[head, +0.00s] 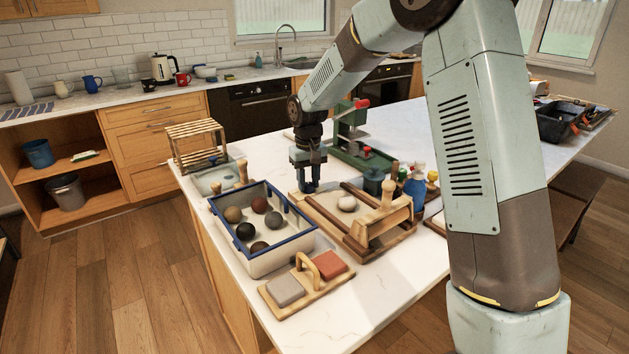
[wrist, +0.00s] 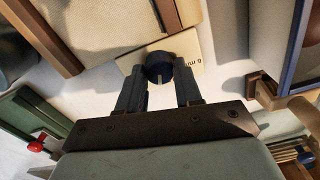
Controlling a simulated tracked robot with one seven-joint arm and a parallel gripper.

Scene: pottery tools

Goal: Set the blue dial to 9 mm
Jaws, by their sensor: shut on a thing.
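The blue dial (wrist: 160,67) is a dark round knob with a pale pointer line on its near side, in the upper middle of the wrist view. It sits by a cream label plate (wrist: 203,70) with small "mm" marking, seen at an angle; I cannot read the full scale or the setting. My gripper (wrist: 160,75) has one finger on each side of the dial and is shut on it. In the head view my gripper (head: 309,186) points down at the left end of the wooden slab roller frame, and it hides the dial there.
A blue-rimmed tray (head: 262,262) of several clay balls stands close to the left of my gripper. A wooden frame (head: 372,248) with a roller and a pale clay ball is to the right. A green press (head: 350,150) stands behind.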

